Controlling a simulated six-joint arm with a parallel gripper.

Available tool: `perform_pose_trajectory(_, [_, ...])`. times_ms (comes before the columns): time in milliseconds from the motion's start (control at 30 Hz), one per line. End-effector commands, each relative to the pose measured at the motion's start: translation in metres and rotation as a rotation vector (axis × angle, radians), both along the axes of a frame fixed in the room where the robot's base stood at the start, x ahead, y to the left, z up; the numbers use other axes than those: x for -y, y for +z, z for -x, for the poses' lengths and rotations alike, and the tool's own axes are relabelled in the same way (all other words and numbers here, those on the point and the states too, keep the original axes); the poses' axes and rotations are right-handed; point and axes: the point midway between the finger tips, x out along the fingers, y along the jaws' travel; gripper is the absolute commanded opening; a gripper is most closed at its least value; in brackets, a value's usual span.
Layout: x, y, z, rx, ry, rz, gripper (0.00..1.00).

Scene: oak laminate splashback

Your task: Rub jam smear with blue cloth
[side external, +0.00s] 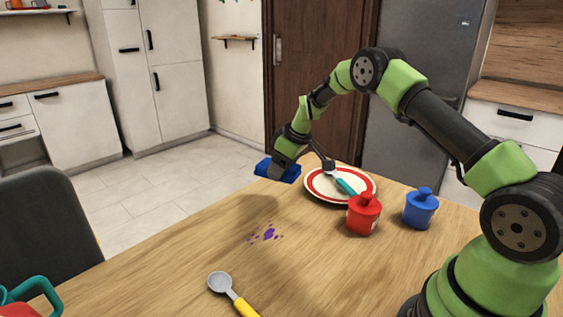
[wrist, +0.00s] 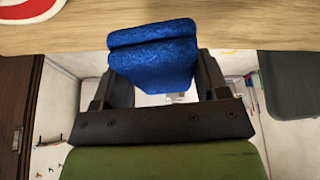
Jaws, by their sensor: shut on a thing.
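The blue cloth (wrist: 152,55) is a thick folded pad held between the two fingers of my gripper (wrist: 160,85). In the side external view my gripper (side external: 278,170) is shut on the blue cloth (side external: 264,168) near the table's far edge, left of the plate. The cloth appears held above the table; its exact height is hard to tell. The jam smear (side external: 268,233) is a purple patch with small spots around it on the wooden table, nearer the camera than the cloth. The smear does not show in the wrist view.
A red-and-white plate (side external: 312,192) with a teal-handled utensil (side external: 345,186) sits right of my gripper. A red pot (side external: 363,214) and a blue pot (side external: 421,209) stand farther right. A yellow-handled scoop (side external: 232,294) lies in front of the smear. The wood around the smear is clear.

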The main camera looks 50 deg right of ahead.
Motion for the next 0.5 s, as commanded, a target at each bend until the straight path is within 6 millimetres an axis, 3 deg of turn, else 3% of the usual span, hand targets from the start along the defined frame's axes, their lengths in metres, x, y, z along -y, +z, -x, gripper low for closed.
perform_pose_trajectory(500, [-0.041,-0.014,0.05,0.0,1.043,-0.004,0.48])
